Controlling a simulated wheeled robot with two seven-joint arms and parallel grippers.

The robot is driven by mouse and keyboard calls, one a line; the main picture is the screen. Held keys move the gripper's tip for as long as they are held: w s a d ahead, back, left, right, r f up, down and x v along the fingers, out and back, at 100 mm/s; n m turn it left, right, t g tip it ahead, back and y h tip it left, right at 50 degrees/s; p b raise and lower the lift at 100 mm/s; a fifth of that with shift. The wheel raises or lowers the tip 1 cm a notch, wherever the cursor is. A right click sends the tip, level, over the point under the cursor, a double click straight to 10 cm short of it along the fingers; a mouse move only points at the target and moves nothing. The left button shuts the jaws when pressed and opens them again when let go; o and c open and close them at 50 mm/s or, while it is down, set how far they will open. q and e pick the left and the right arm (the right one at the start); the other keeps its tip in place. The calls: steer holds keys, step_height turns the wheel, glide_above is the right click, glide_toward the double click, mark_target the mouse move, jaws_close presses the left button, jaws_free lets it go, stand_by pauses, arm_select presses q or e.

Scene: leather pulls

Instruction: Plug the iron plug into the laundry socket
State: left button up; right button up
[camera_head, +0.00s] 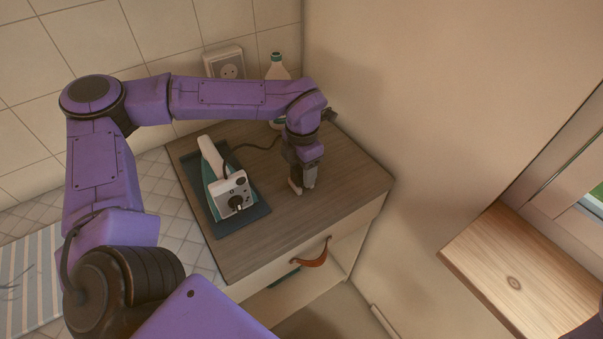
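The laundry socket (229,71) is a white wall outlet with a round recess on the tiled wall, behind my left forearm. The iron (215,165), white and teal, rests on a dark mat (251,215) on the wooden counter. Its dark cord (262,147) runs right and goes out of sight behind my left wrist. I cannot make out the plug; it may be hidden by the arm. My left gripper (302,187) points down over the counter, right of the iron; its finger gap is too small to judge. My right gripper is out of view.
A white bottle with a teal cap (277,69) stands at the back by the wall corner, partly behind my forearm. A drawer with a brown leather pull (312,257) is below the counter's front edge. A wooden surface (545,272) is at right. The counter's right part is clear.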

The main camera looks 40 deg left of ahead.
arm_select(q)
steer(key=c, duration=0.5)
steer(key=shift+c, duration=0.2)
steer(key=shift+r, duration=0.1)
steer(key=shift+r+p, duration=0.35)
steer(key=shift+p, duration=0.05)
step_height(320, 180, up, 3)
steer(key=p, duration=0.2)
steer(key=shift+w+f+p, duration=0.1)
steer(key=shift+f+p, duration=0.05)
steer(key=shift+p, duration=0.2)
steer(key=s+d+r+p, duration=0.6)
steer(key=s+r+p, duration=0.3)
steer(key=s, duration=0.3)
steer(key=shift+s+r+p, duration=0.2)
steer(key=shift+s+p, duration=0.1)
steer(key=shift+s, duration=0.1)
steer(key=shift+d, duration=0.1)
